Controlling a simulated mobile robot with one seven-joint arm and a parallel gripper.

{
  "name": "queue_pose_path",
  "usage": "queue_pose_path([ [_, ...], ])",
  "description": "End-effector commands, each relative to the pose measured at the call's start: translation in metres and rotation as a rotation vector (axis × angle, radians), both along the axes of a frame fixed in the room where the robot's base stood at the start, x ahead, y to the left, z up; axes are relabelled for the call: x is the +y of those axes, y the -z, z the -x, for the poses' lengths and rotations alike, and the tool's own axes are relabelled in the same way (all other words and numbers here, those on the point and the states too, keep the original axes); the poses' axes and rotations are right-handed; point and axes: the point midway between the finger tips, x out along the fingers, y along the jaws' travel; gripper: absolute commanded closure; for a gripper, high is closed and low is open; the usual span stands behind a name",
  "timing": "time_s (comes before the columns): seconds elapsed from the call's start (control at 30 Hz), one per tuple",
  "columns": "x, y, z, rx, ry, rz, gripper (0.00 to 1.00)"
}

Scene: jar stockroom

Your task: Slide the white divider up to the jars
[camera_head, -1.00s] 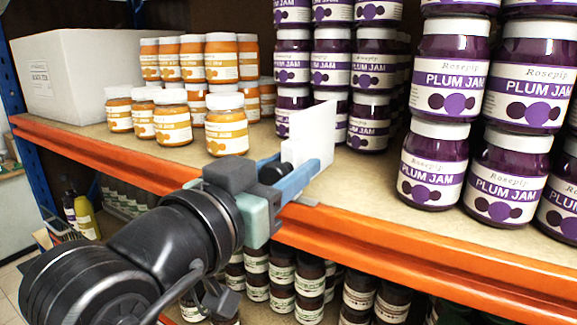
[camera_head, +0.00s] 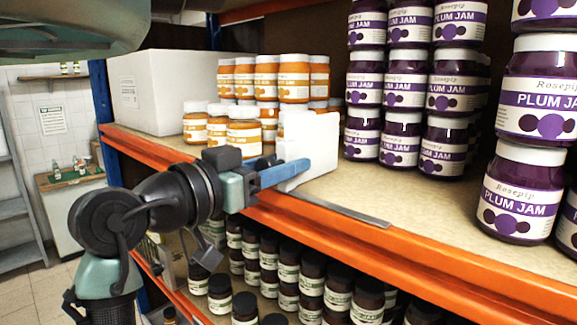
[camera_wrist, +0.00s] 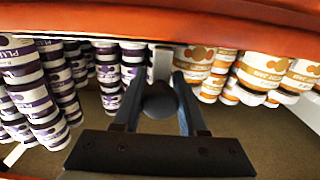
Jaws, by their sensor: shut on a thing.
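The white divider (camera_head: 316,145) stands upright on the shelf near its front edge, between the orange jars (camera_head: 245,138) and the plum jam jars (camera_head: 402,137). It partly hides the nearest orange jars, and I cannot tell whether it touches them. My gripper (camera_head: 284,174) is shut on the divider's front edge. In the wrist view, my gripper (camera_wrist: 160,100) points into the shelf with the divider (camera_wrist: 161,64) seen narrowly between the fingers. Orange jars (camera_wrist: 262,70) are close on its right there, and plum jars (camera_wrist: 40,90) are on its left.
A white box (camera_head: 165,90) stands at the shelf's left end. The orange front rail (camera_head: 400,245) carries a flat grey strip (camera_head: 345,209). Bare shelf lies between divider and plum jars. Dark jars (camera_head: 310,285) fill the shelf below.

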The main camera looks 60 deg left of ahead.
Motion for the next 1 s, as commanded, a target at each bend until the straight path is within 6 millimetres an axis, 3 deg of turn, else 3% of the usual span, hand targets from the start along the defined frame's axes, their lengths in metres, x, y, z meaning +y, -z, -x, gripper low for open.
queue_pose_path([
  [0.03, 0.004, -0.002, 0.002, -0.006, -0.012, -0.001, 1.00],
  [0.07, 0.004, -0.002, 0.002, -0.006, -0.012, -0.001, 0.53],
  [0.2, 0.003, -0.002, 0.002, -0.005, -0.010, -0.001, 0.30],
  [0.57, 0.001, 0.000, 0.005, -0.004, -0.007, -0.001, 0.30],
  [0.73, -0.004, 0.003, 0.030, -0.005, -0.010, -0.004, 0.30],
  [1.0, -0.018, 0.002, 0.089, -0.005, -0.012, -0.005, 0.30],
])
